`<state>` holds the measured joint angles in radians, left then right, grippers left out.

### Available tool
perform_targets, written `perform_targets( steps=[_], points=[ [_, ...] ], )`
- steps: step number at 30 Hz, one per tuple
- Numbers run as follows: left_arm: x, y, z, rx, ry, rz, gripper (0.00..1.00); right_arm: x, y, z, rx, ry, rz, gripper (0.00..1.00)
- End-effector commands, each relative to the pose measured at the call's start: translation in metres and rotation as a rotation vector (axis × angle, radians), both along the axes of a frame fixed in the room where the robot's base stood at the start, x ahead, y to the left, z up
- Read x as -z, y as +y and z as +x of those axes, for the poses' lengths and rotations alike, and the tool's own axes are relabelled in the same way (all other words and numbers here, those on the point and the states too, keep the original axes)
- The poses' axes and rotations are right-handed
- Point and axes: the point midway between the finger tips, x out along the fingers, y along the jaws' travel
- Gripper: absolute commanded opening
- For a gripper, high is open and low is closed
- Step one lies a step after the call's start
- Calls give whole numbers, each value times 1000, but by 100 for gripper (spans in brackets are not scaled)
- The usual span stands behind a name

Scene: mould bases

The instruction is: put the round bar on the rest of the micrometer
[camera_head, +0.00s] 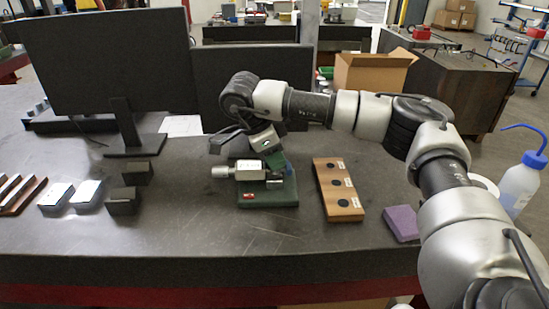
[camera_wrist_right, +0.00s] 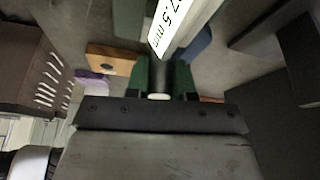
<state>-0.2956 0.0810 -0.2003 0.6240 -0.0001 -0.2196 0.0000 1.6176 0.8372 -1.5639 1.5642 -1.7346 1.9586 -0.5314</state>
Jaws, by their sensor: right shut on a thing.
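The micrometer (camera_head: 250,170) has a pale body and lies on a green base (camera_head: 268,198) at the middle of the table. Part of it, with a "7.5 mm" label, seems to show at the top of the right wrist view (camera_wrist_right: 185,25). My right gripper (camera_head: 262,148) is just above and behind the micrometer, pointing down. It is shut on the round bar (camera_wrist_right: 159,76), a dark grey cylinder with a pale end between the fingers. In the head view I cannot make out the bar, nor whether it touches the rest. My left gripper is not in view.
A wooden board (camera_head: 338,188) with dark round spots and labels lies right of the micrometer. A purple block (camera_head: 401,223) and a wash bottle (camera_head: 520,184) are farther right. Several metal blocks (camera_head: 88,194) stand left. A monitor (camera_head: 105,65) stands behind. The table front is clear.

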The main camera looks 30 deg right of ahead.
Motion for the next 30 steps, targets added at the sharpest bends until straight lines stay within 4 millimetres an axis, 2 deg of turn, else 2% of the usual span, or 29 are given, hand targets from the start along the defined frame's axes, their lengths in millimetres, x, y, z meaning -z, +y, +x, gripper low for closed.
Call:
perform_targets(
  steps=[13, 14, 18, 30],
  points=[
    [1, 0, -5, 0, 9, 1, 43, 11, 0, 0, 0, -2, 2, 0],
    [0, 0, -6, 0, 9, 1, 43, 10, 0, 0, 0, -1, 1, 28],
    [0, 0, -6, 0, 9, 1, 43, 10, 0, 0, 0, -2, 0, 49],
    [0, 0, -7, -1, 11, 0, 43, 8, -1, 1, 3, -9, 0, 49]
  ],
)
